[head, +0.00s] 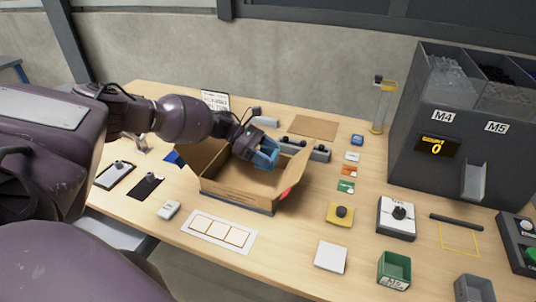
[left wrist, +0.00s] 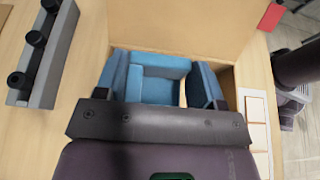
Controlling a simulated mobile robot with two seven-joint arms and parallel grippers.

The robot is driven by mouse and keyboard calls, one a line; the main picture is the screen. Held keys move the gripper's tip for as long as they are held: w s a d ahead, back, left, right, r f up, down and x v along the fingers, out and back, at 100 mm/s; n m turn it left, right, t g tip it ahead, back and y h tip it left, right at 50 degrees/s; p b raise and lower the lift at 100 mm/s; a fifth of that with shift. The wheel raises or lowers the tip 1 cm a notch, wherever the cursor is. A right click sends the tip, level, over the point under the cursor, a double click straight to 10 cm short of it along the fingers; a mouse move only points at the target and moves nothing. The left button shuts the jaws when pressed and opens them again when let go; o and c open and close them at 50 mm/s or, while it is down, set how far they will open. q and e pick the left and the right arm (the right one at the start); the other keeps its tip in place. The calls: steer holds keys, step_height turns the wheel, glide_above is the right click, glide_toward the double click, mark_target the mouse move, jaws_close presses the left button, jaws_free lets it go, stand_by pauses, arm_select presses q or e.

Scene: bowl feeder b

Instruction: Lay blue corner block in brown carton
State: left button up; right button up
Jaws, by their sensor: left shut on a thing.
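The brown carton (head: 238,195) stands open on the table, its flaps folded outward. My left gripper (head: 262,156) reaches in from the left and is over the carton's opening, pointing down into it. It is shut on the blue corner block (left wrist: 158,80). In the left wrist view the block sits between the two blue fingers of the gripper (left wrist: 157,88), with the carton's cardboard (left wrist: 180,30) around and behind it. Whether the block touches the carton's floor cannot be told. My right gripper is not in view.
A grey rail with black knobs (head: 305,149) stands just behind the carton; it also shows in the left wrist view (left wrist: 45,55). A white framed card (head: 218,232) lies in front. Right of the carton are small coloured cards, a yellow knob plate (head: 340,213) and a grey feeder (head: 450,125).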

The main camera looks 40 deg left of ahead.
arm_select(q)
steer(key=shift+f, duration=0.1)
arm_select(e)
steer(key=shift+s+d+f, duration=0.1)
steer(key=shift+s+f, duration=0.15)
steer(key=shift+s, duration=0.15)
arm_select(q)
steer(key=shift+f, duration=0.1)
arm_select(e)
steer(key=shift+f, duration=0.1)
arm_select(q)
steer(key=shift+f, duration=0.25)
steer(key=shift+f+b, duration=0.3)
steer(key=shift+b, duration=0.15)
steer(key=o, duration=0.8)
steer(key=shift+c, duration=0.2)
steer(key=shift+o, duration=0.7)
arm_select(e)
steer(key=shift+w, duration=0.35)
arm_select(q)
steer(key=shift+r, duration=0.1)
